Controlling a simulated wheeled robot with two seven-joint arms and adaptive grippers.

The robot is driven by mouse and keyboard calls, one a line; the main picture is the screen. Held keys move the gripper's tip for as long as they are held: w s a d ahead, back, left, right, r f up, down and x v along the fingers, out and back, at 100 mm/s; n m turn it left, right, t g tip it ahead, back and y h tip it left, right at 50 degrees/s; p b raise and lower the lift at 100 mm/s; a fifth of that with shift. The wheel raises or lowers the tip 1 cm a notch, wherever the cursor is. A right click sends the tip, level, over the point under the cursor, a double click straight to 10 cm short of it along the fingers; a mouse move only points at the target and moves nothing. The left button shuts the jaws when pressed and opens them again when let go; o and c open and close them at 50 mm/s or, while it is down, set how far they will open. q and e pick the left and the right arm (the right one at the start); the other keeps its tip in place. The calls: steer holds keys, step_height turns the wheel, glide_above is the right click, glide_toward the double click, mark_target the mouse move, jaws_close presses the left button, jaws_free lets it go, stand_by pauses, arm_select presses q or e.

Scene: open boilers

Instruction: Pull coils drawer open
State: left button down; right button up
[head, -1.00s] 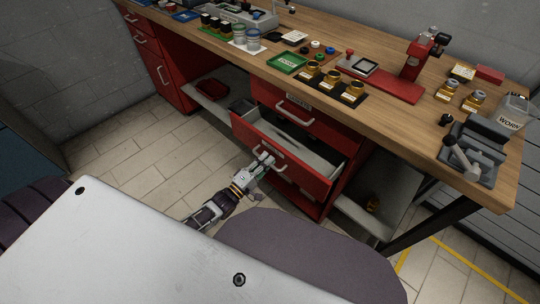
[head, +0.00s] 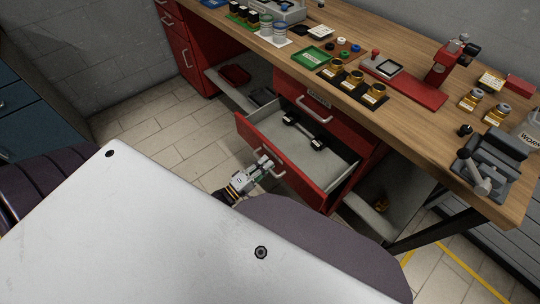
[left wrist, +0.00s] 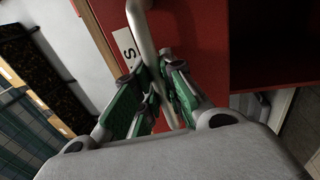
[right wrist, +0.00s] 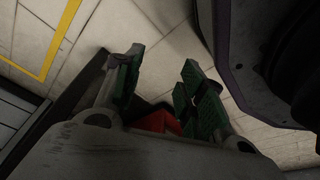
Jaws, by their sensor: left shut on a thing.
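The red drawer (head: 300,177) under the workbench stands well open, its pale grey inside (head: 328,158) in view. A black object with thicker ends (head: 303,133) lies toward its back. My left gripper (head: 264,164) is shut on the metal bar handle (head: 278,172) on the drawer's front. In the left wrist view, the green-padded fingers (left wrist: 158,88) close around the handle (left wrist: 139,32), beside a white label (left wrist: 127,50) ending in "S". My right gripper (right wrist: 160,75) is open and empty, with a patch of red behind it; it is hidden in the head view.
A closed red drawer (head: 318,113) with its own handle sits above the open one. The wooden bench top (head: 400,125) carries jars, a green tray (head: 313,57), a red press (head: 445,65) and a grey vise (head: 485,165). Tiled floor (head: 160,165) is clear at left.

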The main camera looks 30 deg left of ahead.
arm_select(q)
steer(key=r+p+v, duration=0.1)
steer(key=p+v, duration=0.2)
steer(key=v, duration=0.6)
steer(key=shift+s+r, duration=0.3)
steer(key=shift+r, duration=0.05)
arm_select(e)
steer(key=s+d+f, duration=0.4)
steer(key=s, duration=0.2)
arm_select(q)
steer(key=shift+a, duration=0.1)
steer(key=c, duration=1.6)
jaws_free()
steer(key=shift+o, duration=0.6)
arm_select(e)
steer(key=shift+r, duration=0.1)
steer(key=shift+w, duration=0.1)
arm_select(q)
steer(key=v, duration=1.2)
